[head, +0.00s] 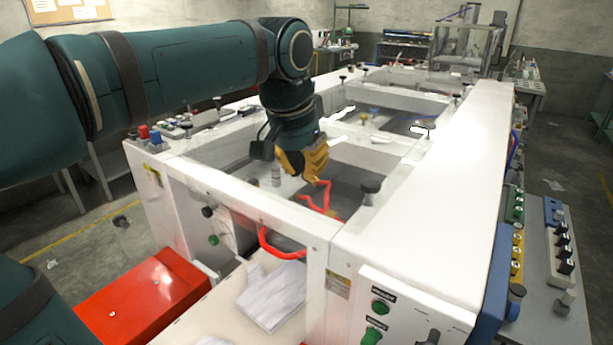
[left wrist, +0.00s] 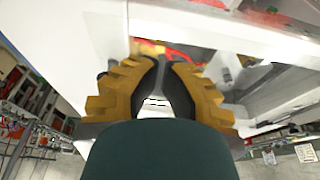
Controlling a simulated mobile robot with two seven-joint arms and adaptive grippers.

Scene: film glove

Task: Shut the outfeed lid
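A long white machine (head: 400,270) has several open-topped bays. My left gripper (head: 313,178), with yellow fingers, hangs over the nearest bay, just above a bent red bar (head: 313,205). I cannot tell whether it touches the bar. In the left wrist view its two fingers (left wrist: 164,62) stand close together with a narrow gap; whether something thin is between them is unclear. Red also shows beyond the fingertips there. A red handle (head: 281,249) sits at the near front opening. I cannot clearly make out which panel is the outfeed lid. My right gripper is not in view.
A red box (head: 140,300) and a pale surface with a stack of paper (head: 272,294) lie in front of the machine. Black knobs (head: 371,187) stand on its frame. A control desk (head: 562,260) stands at the right. Open floor lies at the left.

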